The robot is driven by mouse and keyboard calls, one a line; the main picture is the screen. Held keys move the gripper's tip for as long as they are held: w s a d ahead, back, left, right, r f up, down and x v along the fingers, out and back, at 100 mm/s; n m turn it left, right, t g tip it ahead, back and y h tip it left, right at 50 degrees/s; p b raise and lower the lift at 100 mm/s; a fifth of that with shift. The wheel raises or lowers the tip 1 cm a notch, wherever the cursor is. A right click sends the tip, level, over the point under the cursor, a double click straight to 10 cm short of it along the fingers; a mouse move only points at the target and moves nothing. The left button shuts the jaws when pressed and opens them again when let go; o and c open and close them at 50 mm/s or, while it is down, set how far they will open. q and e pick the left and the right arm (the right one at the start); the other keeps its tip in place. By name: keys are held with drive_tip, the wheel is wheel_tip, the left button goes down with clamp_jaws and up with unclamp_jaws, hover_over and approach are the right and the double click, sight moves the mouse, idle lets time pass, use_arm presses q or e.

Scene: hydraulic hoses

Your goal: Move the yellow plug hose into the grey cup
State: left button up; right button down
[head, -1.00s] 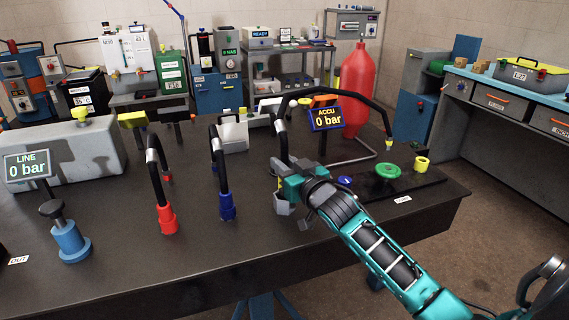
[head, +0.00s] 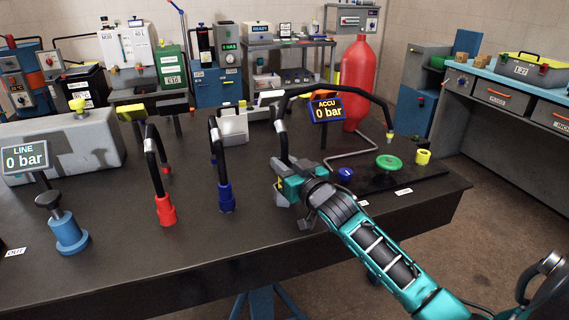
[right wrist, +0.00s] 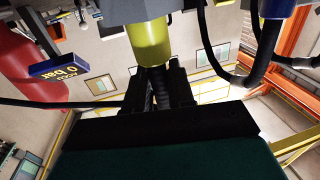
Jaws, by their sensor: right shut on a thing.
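My right gripper (head: 287,183) is shut on the yellow plug hose, its arm reaching in from the right. The black hose (head: 281,137) rises from the jaws. In the right wrist view the yellow plug (right wrist: 150,42) sticks out beyond the jaws (right wrist: 155,88), with its far end against or inside a dark grey-blue body, likely the grey cup (right wrist: 135,8). In the head view the grey cup (head: 281,202) shows only as a small piece under the gripper; the rest is hidden. How deep the plug sits I cannot tell. My left gripper is not in view.
A blue-ended hose (head: 226,198) and a red-ended hose (head: 165,210) stand left of my gripper. The ACCU display (head: 327,110), green wheel (head: 389,162) and yellow ring (head: 423,157) are to the right.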

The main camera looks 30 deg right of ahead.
drive_tip(key=shift+f, duration=0.25)
drive_tip(key=c, duration=0.9)
unclamp_jaws()
drive_tip(key=shift+s+f, duration=0.1)
drive_tip(key=shift+f, duration=0.05)
drive_tip(key=s, duration=1.2)
drive_tip(key=shift+s+a+r, duration=0.25)
drive_tip(key=shift+s, duration=0.15)
